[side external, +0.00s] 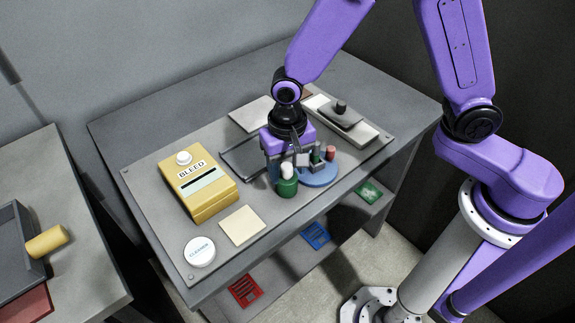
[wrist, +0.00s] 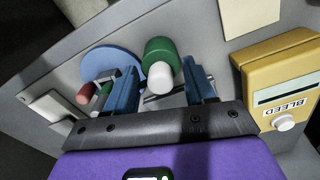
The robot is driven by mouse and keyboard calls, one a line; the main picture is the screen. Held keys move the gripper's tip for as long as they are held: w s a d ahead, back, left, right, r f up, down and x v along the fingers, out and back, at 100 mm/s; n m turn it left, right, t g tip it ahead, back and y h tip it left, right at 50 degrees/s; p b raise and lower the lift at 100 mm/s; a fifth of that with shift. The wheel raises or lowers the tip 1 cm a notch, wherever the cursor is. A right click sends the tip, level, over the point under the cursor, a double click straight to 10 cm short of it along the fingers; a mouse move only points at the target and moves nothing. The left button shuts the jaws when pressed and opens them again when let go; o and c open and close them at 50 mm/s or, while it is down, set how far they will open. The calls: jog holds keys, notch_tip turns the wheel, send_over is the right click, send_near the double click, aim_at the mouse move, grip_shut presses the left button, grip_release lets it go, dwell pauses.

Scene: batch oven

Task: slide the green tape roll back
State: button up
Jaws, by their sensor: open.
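A green cylinder with a white top (side external: 287,187) stands upright near the front edge of the bench plate, beside a blue round disc (side external: 320,176). Nothing in view is plainly a tape roll; this cylinder is the largest green thing. My gripper (side external: 294,160) is low over the plate, just behind the cylinder, pointing down. In the wrist view, the green cylinder (wrist: 158,50) shows between and beyond the fingertips of my open gripper (wrist: 162,72). Whether a finger touches it cannot be told. The blue disc (wrist: 110,60) is left of it, partly hidden by a finger.
Small red and green pegs (side external: 331,153) stand on the disc, close to my gripper. A yellow BLEED box (side external: 200,188), a cream square (side external: 242,225) and a white CLEANER lid (side external: 199,252) lie to the left. A dark tray (side external: 243,160) is behind. Coloured pieces (side external: 316,235) lie on the lower shelf.

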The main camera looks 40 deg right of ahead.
jog(key=shift+f, duration=0.1)
grip_shut()
jog(key=shift+a, duration=2.3)
grip_release()
jog(key=shift+a, duration=0.1)
notch_tip(320, 180, up, 18)
jog(key=shift+f, duration=0.2)
